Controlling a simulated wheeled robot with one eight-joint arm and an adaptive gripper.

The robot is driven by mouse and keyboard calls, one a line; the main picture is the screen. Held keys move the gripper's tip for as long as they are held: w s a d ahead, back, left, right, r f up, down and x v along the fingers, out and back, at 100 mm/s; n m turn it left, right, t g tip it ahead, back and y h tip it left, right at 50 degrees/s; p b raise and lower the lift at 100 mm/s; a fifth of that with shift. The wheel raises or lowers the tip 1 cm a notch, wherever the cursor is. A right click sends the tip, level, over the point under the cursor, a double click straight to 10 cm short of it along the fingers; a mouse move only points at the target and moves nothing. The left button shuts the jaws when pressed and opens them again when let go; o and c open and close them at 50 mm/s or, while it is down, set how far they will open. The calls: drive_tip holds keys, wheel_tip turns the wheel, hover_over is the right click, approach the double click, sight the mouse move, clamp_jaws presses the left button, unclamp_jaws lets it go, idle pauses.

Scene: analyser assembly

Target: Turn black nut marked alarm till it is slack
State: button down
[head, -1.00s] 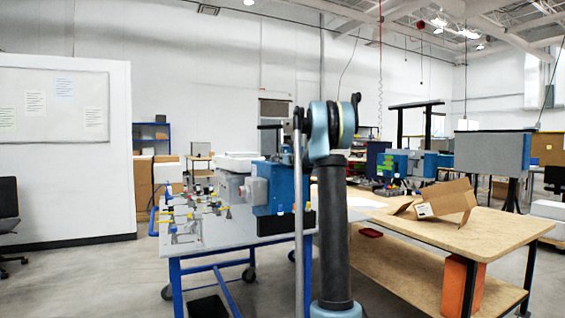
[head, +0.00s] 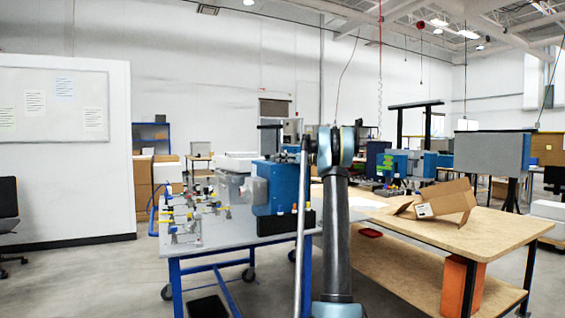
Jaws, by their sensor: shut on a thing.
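The black nut marked alarm cannot be made out in the head view; it is too small or hidden. A blue and grey analyser unit (head: 272,190) stands on the blue-framed cart. A black strip (head: 270,226) with small coloured fittings (head: 294,209) runs along its lower right side. My arm rises in front of the unit's right edge and hides what lies behind it. My gripper does not show, so neither its fingers nor its hold can be seen.
The cart's grey top (head: 215,240) carries several small valve-like fittings (head: 185,212) at left. A wooden workbench (head: 440,235) with an open cardboard box (head: 440,200) stands at right. Open floor lies left of the cart (head: 90,275).

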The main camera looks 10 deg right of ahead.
drive_tip(key=c, duration=2.4)
unclamp_jaws()
drive_tip(key=shift+d+n+g+y, duration=0.3)
drive_tip(key=shift+n+g+y, duration=0.2)
drive_tip(key=shift+n+g, duration=0.3)
drive_tip(key=c, duration=1.4)
unclamp_jaws()
drive_tip(key=shift+a, duration=0.1)
